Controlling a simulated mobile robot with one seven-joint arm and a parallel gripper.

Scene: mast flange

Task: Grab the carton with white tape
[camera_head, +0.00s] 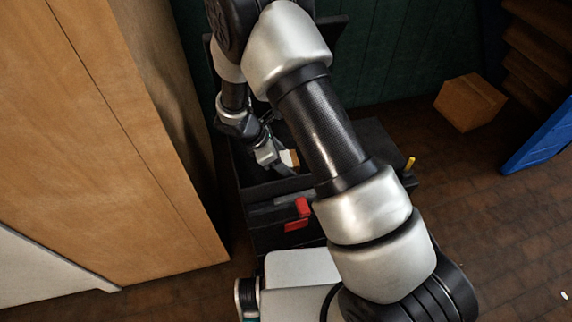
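My gripper (280,168) reaches down into a dark open-topped bin (262,188) near the middle of the view. A small tan and white thing (291,158), perhaps the carton with white tape, shows in the bin right beside the fingers. My arm hides its right side. I cannot tell whether the fingers touch it or how far apart they are. A brown carton (470,102) sits on the floor at the right, well away from my gripper. I see no clear white tape on it.
A tall wooden cabinet (150,190) stands close on the left. Red handles (298,213) and a yellow piece (410,163) are on or by the dark unit. Wooden shelves (540,50) and a blue panel (540,135) stand at right. The brown floor at lower right is mostly clear.

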